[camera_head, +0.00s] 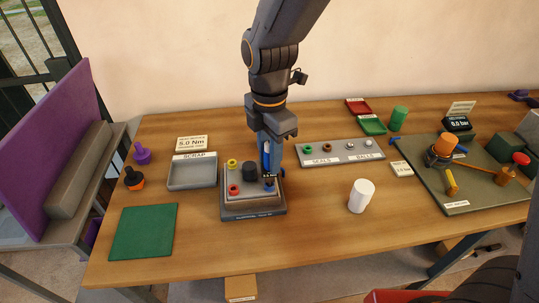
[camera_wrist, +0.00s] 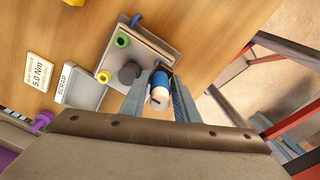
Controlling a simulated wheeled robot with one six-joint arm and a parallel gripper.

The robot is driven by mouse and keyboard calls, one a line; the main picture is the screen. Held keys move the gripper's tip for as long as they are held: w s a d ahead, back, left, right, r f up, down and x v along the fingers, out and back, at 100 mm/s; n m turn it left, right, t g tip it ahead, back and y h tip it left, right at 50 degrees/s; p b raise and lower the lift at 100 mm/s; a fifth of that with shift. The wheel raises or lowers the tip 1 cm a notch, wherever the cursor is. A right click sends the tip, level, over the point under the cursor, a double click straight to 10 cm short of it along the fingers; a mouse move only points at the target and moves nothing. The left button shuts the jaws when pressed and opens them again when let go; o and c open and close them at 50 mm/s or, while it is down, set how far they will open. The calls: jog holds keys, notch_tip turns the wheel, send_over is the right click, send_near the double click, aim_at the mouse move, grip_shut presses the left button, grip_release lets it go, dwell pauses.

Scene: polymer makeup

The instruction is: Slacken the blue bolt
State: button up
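My gripper (camera_head: 265,150) points straight down over the right part of a grey fixture (camera_head: 240,212) on the table. It is shut on a blue driver-like tool (camera_head: 266,158), held upright; its blue body and pale end show between the fingers in the wrist view (camera_wrist: 160,92). The tool's lower end is at the fixture's front right corner, where a little of the blue bolt (camera_head: 269,184) shows. Whether the tip is seated on it is hidden. The fixture also carries a yellow bolt (camera_head: 232,162), a red bolt (camera_head: 233,189), a green bolt (camera_wrist: 122,41) and a black knob (camera_head: 250,170).
The scrap tray (camera_head: 192,184) is left of the fixture, with a 5.0 Nm card (camera_head: 192,142) behind. A seals and balls tray (camera_head: 335,160) and white cup (camera_head: 361,196) are to the right. A green mat (camera_head: 143,232) lies front left. The table front is clear.

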jog(key=shift+o, duration=1.3)
jog(key=shift+r+b, duration=1)
jog(key=shift+r, duration=2.95)
